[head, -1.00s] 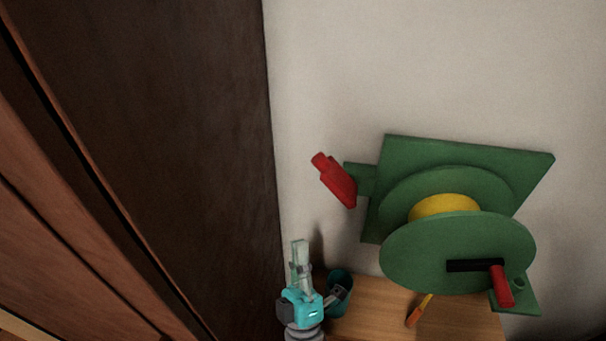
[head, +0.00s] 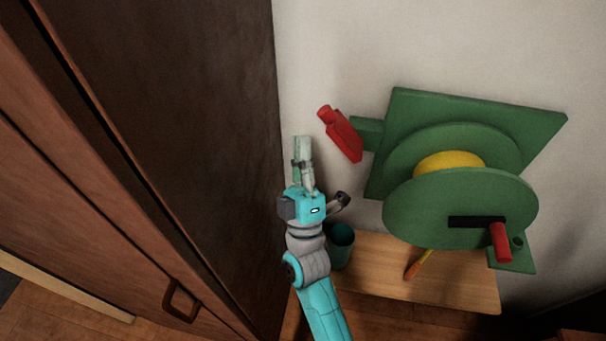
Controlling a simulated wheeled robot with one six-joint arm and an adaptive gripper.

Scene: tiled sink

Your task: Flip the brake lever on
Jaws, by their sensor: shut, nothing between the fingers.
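The red brake lever (head: 342,136) sticks out at the left of the green winch (head: 400,115) on the wall, tilted with its upper end to the left. The winch carries a green drum with a yellow core (head: 450,162) and a black crank with a red handle (head: 501,242). My gripper (head: 303,142) points up, shut and empty, to the left of the lever and slightly below its upper end. A gap shows between the gripper and the lever in the picture. How far each is from the camera is hard to tell.
A dark wooden cabinet (head: 190,120) stands close at the left of my arm. Below the winch is a wooden table (head: 450,285) with a teal cup (head: 342,250) and an orange-handled tool (head: 414,268). Bare wall (head: 350,50) lies above the lever.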

